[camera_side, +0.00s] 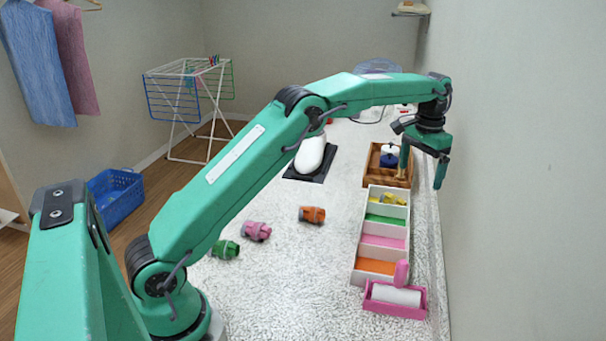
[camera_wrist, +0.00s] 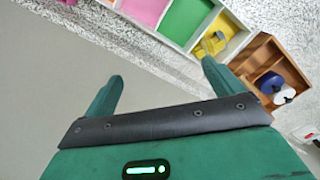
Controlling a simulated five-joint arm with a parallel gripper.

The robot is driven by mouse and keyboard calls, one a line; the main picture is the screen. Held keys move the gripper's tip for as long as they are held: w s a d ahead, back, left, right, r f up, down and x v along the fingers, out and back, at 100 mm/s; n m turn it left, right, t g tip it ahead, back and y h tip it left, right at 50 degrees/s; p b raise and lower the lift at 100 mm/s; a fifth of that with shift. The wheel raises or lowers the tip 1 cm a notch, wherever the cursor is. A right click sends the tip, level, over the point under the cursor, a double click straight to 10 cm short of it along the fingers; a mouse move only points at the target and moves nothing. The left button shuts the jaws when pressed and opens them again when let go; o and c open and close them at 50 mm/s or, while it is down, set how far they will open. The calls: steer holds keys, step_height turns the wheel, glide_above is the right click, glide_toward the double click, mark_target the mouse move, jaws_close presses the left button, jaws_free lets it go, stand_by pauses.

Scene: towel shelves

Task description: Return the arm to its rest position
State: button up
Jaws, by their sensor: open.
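My gripper (camera_side: 422,168) is open and empty, at the end of my outstretched green arm. In the side view it hangs fingers down above the right edge of the counter, beside the wooden box (camera_side: 372,180) and close to the wall. In the wrist view my two green fingers (camera_wrist: 157,82) stand wide apart with nothing between them. Beyond them lie the counter edge and a plain grey surface.
A tray with coloured compartments (camera_side: 357,262) holds a yellow item (camera_side: 393,199). Near it are a lint roller (camera_side: 396,295) in a pink holder and rolled orange (camera_side: 312,215), pink (camera_side: 256,231) and green (camera_side: 225,249) pieces. An iron (camera_side: 311,152) stands behind. The right wall is close.

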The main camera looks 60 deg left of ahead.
steer(key=s+d+r+t, duration=0.1)
steer(key=s+r, duration=0.5)
steer(key=s, duration=0.3)
steer(key=s+d+r+t, duration=0.1)
steer(key=s+r+t, duration=0.1)
steer(key=s+r, duration=0.6)
steer(key=s+f+t, duration=0.1)
steer(key=s+f, duration=0.3)
steer(key=s, duration=0.7)
steer(key=s+f+t, duration=0.1)
steer(key=s+f, duration=0.3)
steer(key=s, duration=0.7)
steer(key=shift+d+t, duration=0.15)
steer(key=shift+t, duration=0.15)
